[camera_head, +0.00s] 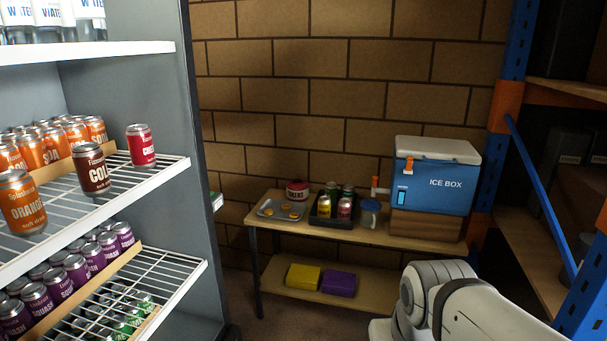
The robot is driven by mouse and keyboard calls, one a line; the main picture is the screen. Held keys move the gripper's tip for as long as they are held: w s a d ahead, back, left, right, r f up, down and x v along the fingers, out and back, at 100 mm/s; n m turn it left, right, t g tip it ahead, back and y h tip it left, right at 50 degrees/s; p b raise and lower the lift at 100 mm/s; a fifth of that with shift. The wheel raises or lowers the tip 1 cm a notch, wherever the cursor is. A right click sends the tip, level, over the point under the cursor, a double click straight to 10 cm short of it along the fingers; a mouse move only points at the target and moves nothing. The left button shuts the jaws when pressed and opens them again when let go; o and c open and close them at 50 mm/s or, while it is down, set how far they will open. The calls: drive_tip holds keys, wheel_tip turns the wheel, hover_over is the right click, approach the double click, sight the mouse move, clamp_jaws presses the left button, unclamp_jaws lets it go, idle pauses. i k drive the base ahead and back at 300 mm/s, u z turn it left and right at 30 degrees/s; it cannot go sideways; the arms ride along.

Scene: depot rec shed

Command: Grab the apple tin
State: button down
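No tin with a readable apple label shows. Small green tins (347,189) stand at the back of a black tray (318,221) on the wooden table, behind a yellow tin (324,206) and a red tin (345,208); their labels are too small to read. More green tins (128,322) lie low in the shelf unit at left, partly hidden by the wire shelf. My gripper is out of view; only part of my arm shows at the lower right.
The shelf unit holds orange tins (24,203), a brown cola tin (91,168), a red tin (141,146) and purple squash tins (60,284). The table (388,233) bears a grey tray (270,207), a blue-lidded jar (370,213) and an ice box (436,178). A blue-orange rack (507,110) stands right.

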sight(331, 188)
drive_tip(key=i, duration=0.55)
drive_tip(key=u, duration=0.05)
drive_tip(key=k, duration=0.45)
drive_tip(key=z, duration=0.5)
drive_tip(key=i, duration=1.4)
drive_tip(key=u, duration=0.7)
drive_tip(key=i, duration=1.2)
drive_tip(key=u, duration=0.9)
